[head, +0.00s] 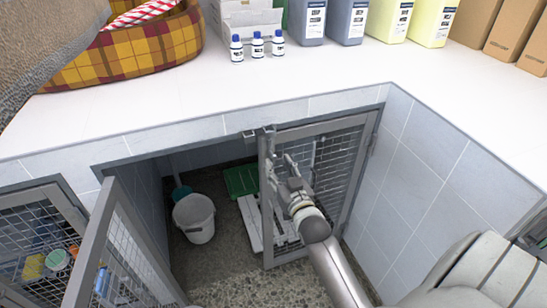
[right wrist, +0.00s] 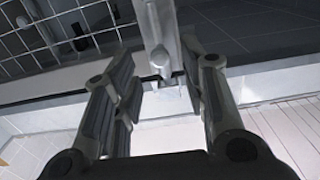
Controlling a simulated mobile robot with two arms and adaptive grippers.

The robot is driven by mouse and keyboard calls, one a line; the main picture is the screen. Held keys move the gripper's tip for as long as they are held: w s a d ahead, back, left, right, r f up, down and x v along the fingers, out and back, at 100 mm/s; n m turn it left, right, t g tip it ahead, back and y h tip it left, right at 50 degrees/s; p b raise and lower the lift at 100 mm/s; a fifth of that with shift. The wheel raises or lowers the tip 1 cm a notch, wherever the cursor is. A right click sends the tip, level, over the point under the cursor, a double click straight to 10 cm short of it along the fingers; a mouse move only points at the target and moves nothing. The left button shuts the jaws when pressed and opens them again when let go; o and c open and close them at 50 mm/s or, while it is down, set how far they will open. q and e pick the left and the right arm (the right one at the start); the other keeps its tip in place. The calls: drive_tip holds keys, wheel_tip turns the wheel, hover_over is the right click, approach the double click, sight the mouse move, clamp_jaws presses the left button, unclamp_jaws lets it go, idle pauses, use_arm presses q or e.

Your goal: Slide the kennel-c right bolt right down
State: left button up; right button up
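The right mesh door (head: 333,165) of the open kennel bay hangs in its grey frame, and a small metal bolt (head: 258,133) sits at its upper left corner, under the counter edge. My right gripper (head: 284,162) is in front of this door, below and right of that bolt. In the right wrist view its two fingers are apart, with nothing held between them (right wrist: 163,88). There the grey door upright (right wrist: 157,25) and a pale bolt part (right wrist: 160,58) show beyond the gap. I cannot tell whether the fingers touch the frame. My left gripper is out of view.
The left mesh door (head: 118,245) stands swung outward. The white counter (head: 330,75) above holds bottles, jugs, boxes and a plaid bed (head: 135,48).

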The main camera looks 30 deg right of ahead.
sight(275, 159)
drive_tip(key=shift+x, duration=2.45)
drive_tip(key=shift+c, duration=0.4)
drive_tip(key=shift+f, duration=0.1)
clamp_jaws()
